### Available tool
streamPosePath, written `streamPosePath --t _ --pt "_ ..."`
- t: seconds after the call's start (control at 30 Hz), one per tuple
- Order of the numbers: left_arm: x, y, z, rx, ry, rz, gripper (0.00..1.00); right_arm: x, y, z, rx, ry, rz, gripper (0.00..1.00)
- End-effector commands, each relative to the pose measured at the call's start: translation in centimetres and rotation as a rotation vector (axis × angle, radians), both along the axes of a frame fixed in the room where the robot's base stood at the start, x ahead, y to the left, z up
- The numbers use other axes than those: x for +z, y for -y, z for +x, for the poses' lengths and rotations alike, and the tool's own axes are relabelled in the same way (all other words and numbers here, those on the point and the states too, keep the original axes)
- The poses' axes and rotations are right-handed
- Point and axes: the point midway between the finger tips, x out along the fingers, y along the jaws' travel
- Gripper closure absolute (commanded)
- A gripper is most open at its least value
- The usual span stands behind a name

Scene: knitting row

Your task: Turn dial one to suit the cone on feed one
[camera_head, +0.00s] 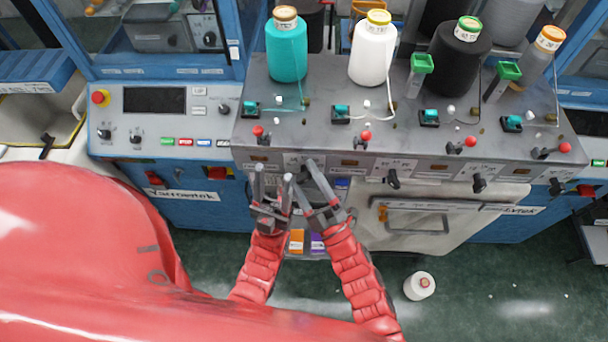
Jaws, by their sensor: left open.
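A teal cone (287,48) with a tan top stands on feed one, at the left end of the grey machine top. Dial one is not clearly visible. A pale label (293,158) shows on the front panel, and the space below it is mostly covered by my grippers. My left gripper (273,174) is open and empty at the front panel, left of that label. My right gripper (302,176) is right beside it, fingers spread apart and apparently empty, with one fingertip just under the label. I cannot tell whether either touches a dial.
White (372,54) and black (458,60) cones stand further right, with another cone at the end. Black dials (391,180) (479,183) line the front panel. Red-knobbed levers (365,136) stand on the top. A white spool (419,286) lies on the floor.

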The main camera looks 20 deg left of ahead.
Motion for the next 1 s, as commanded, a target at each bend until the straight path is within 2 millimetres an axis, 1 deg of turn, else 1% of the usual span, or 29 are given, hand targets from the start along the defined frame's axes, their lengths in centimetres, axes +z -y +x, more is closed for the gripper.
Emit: streamPosePath --t 0.03,0.07,0.1,0.17,0.2,0.27,0.3,0.43,0.57,0.67,0.77,1.0 --pt "0.0 0.0 0.0 0.0 0.0 0.0 0.5 0.0 0.0 0.0 0.0 0.0 0.0 0.27" --pt "0.0 0.0 0.0 0.0 0.0 0.0 0.5 0.0 0.0 0.0 0.0 0.0 0.0 0.33" --pt "0.0 0.0 0.0 0.0 0.0 0.0 0.5 0.0 0.0 0.0 0.0 0.0 0.0 0.4" --pt "0.0 0.0 0.0 0.0 0.0 0.0 0.5 0.0 0.0 0.0 0.0 0.0 0.0 0.51" --pt "0.0 0.0 0.0 0.0 0.0 0.0 0.5 0.0 0.0 0.0 0.0 0.0 0.0 0.58" --pt "0.0 0.0 0.0 0.0 0.0 0.0 0.5 0.0 0.0 0.0 0.0 0.0 0.0 0.69" --pt "0.0 0.0 0.0 0.0 0.0 0.0 0.5 0.0 0.0 0.0 0.0 0.0 0.0 0.76" --pt "0.0 0.0 0.0 0.0 0.0 0.0 0.5 0.0 0.0 0.0 0.0 0.0 0.0 0.99" --pt "-0.1 0.0 0.0 0.0 0.0 0.0 0.5 -0.1 0.0 0.0 0.0 0.0 -0.001 1.0" --pt "-0.5 0.0 0.0 0.0 0.0 0.0 0.5 -0.2 0.0 0.0 0.001 0.004 -0.008 1.0" --pt "-1.4 0.0 0.0 0.0 0.0 0.0 0.5 -0.5 0.0 -0.1 0.003 0.009 -0.026 1.0" --pt "-4.7 0.0 0.0 0.0 0.0 0.0 0.5 -0.7 0.0 -0.2 0.003 0.039 -0.12 1.0"
